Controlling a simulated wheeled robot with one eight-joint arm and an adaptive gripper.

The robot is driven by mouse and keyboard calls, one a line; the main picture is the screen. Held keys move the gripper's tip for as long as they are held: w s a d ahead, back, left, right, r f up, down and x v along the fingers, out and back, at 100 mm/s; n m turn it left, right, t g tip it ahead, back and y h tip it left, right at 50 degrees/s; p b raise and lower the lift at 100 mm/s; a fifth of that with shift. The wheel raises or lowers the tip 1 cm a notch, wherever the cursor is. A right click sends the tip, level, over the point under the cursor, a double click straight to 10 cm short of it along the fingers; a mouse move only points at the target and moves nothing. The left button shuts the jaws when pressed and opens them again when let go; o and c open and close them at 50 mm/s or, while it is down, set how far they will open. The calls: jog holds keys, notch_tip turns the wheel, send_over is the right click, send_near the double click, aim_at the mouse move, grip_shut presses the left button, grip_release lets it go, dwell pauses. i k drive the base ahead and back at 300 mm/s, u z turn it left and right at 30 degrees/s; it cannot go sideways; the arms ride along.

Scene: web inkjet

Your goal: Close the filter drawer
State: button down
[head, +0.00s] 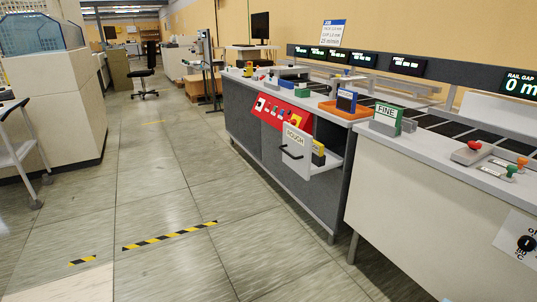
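The filter drawer (297,163) sticks out of the front of the grey machine cabinet, right of the picture's middle in the head view. Its white front carries a label that seems to read ROUGH and a dark bar handle (291,153). A yellow block with a grey part (318,150) stands inside the open drawer. The drawer's inner floor is mostly hidden. My gripper is not in view.
A red control panel (268,107) is on the cabinet front left of the drawer. A green block marked FINE (387,112) and an orange tray (332,107) with a blue block sit on the counter. The tiled floor (165,215) before the drawer is clear, with striped tape (170,235).

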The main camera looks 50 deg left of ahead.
aim_at(296, 147)
jog(key=k, duration=1)
jog(key=u, duration=1.35)
jog(key=i, duration=1.65)
